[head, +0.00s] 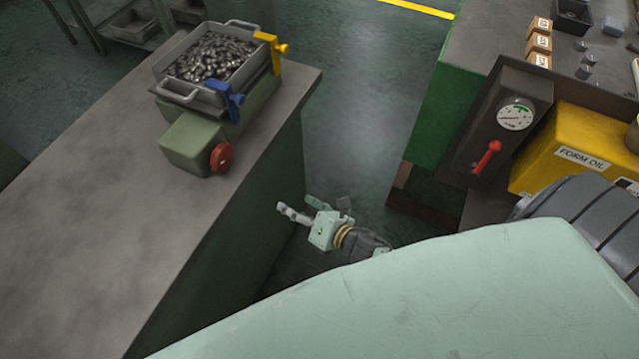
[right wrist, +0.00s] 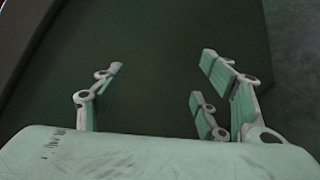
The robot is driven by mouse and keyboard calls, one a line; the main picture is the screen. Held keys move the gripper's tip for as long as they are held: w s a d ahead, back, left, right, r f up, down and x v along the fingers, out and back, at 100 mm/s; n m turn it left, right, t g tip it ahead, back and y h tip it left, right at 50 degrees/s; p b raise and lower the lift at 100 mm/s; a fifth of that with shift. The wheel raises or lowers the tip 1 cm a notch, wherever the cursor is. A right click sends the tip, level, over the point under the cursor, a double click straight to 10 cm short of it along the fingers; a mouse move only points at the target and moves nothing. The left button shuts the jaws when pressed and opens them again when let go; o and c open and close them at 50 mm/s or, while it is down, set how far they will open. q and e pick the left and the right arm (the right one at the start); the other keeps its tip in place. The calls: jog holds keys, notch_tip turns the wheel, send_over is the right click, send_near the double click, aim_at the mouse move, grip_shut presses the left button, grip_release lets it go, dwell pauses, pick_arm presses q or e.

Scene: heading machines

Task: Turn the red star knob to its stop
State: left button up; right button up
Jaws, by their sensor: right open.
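The red star knob (head: 221,157) sits on the right-hand end of a green block (head: 192,143) on the grey bench at the left of the head view. My right gripper (head: 312,207) is open and empty, in the gap beside the bench, to the right of the knob and lower in the picture. In the right wrist view its spread fingers (right wrist: 160,90) have nothing between them and face a dark green surface. The knob does not show in the right wrist view. My left gripper is not in view.
A metal tray (head: 166,84) of small metal parts stands behind the knob, with a blue clamp (head: 226,98) and a yellow clamp (head: 271,50). The bench edge (head: 262,128) lies near my gripper. At right are a gauge panel with a red lever (head: 487,156) and a yellow oil container (head: 560,150).

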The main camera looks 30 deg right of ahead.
jog(key=s+d+f+m+g+h, duration=0.2)
jog(key=s+f+m, duration=0.4)
jog(key=f, duration=0.5)
jog(key=shift+d+f+m+b, duration=0.3)
jog(key=shift+d+m, duration=0.4)
jog(key=shift+m, duration=0.4)
jog(key=shift+r, duration=0.1)
